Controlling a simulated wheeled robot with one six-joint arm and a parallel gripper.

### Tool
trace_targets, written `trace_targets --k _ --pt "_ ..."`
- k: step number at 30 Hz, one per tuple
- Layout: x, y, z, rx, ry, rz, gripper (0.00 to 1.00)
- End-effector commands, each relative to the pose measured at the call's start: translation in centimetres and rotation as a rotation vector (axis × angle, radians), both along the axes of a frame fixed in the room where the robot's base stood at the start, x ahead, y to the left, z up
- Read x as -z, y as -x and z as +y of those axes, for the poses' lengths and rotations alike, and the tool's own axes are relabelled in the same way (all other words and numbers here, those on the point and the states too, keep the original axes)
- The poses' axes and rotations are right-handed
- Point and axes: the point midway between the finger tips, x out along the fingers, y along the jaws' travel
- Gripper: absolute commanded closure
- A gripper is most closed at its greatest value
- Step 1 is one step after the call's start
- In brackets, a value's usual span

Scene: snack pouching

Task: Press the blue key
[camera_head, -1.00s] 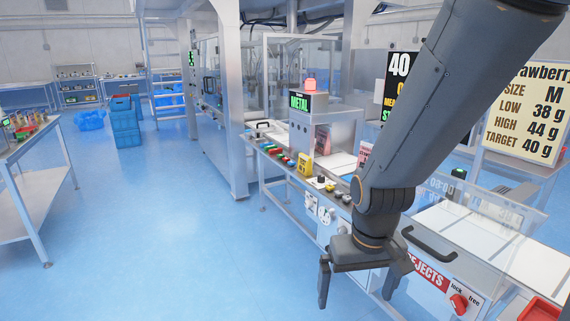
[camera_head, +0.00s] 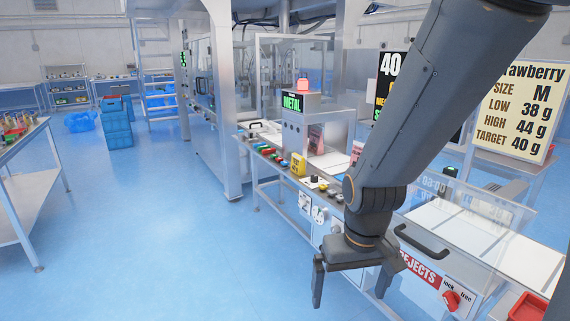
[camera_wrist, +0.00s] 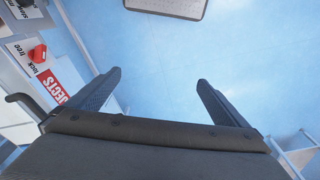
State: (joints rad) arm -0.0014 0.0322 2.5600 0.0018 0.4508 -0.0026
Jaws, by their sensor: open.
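My gripper (camera_head: 350,296) hangs fingers down in front of the machine bench, open and empty. It also shows in the wrist view (camera_wrist: 160,77), with bare blue floor between its fingers. A row of small coloured keys (camera_head: 268,153) runs along the front edge of the bench, up and left of my gripper. Nearer my arm are a black knob (camera_head: 314,180) and several small buttons (camera_head: 324,187). My forearm may hide part of the panel on the right.
A REJECTS box (camera_head: 418,268) with a red lock knob (camera_head: 451,300) stands right of my gripper, under a clear cover with a black handle (camera_head: 421,243). A METAL display (camera_head: 292,103) stands behind the keys. A side table (camera_head: 22,160) is far left. The floor between is clear.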

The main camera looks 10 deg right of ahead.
Motion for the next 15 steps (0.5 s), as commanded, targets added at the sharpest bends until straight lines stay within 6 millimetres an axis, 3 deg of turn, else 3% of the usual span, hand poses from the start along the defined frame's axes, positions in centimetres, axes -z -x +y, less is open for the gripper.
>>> trace_targets --k 2,15 --pt "0.00 0.00 0.00 0.000 0.000 0.000 0.15" --pt "0.00 0.00 0.00 0.000 0.000 0.000 0.89"
